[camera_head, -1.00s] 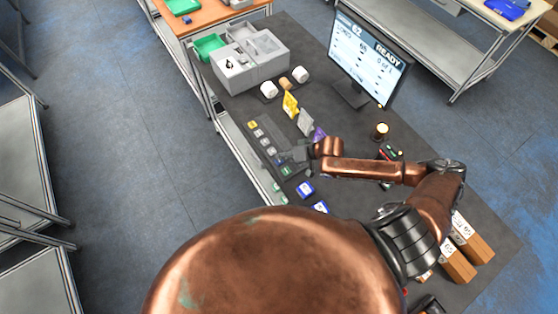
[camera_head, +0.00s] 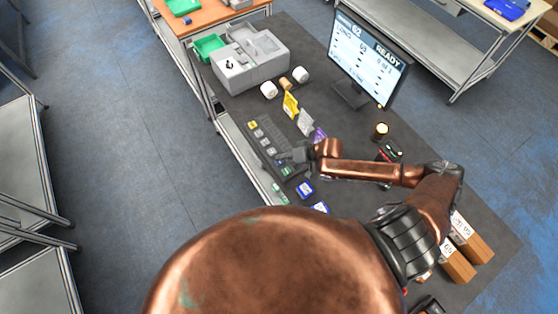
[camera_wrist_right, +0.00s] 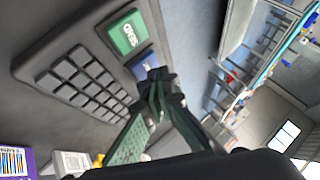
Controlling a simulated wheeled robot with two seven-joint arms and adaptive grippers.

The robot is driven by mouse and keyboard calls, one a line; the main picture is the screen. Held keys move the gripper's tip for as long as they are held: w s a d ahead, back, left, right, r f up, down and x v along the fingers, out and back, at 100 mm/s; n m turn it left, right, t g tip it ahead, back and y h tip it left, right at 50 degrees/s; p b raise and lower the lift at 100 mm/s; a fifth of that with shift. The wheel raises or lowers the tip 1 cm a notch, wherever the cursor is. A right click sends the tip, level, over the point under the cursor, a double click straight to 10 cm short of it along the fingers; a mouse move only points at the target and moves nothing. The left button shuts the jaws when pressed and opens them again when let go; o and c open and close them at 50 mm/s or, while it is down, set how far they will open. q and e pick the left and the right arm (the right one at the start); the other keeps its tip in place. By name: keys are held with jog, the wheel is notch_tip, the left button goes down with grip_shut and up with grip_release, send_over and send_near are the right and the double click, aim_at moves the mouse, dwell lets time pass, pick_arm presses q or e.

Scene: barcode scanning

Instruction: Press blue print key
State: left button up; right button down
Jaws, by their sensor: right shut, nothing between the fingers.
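The blue print key (camera_wrist_right: 143,61) is on the dark keypad (camera_wrist_right: 88,42), beside the green SEND key (camera_wrist_right: 126,33) in the right wrist view. My right gripper (camera_wrist_right: 157,76) is shut and empty, its fingertips right at the blue key and covering part of it. I cannot tell whether they touch it. In the head view my right gripper (camera_head: 287,157) is over the near part of the keypad (camera_head: 261,138), and the blue key cannot be made out there. My left gripper does not show.
A monitor (camera_head: 367,58) reads READY. Brown boxes (camera_head: 457,266) stand at the right. A grey tray unit (camera_head: 250,68) is at the back left.

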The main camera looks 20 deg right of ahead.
jog(key=shift+f, duration=0.45)
dwell(0.9)
jog(key=shift+r, duration=0.1)
jog(key=shift+r+p, duration=0.8)
jog(key=shift+p, duration=0.15)
notch_tip(320, 180, up, 5)
jog(key=p, duration=0.5)
jog(key=shift+r, duration=0.1)
dwell(0.6)
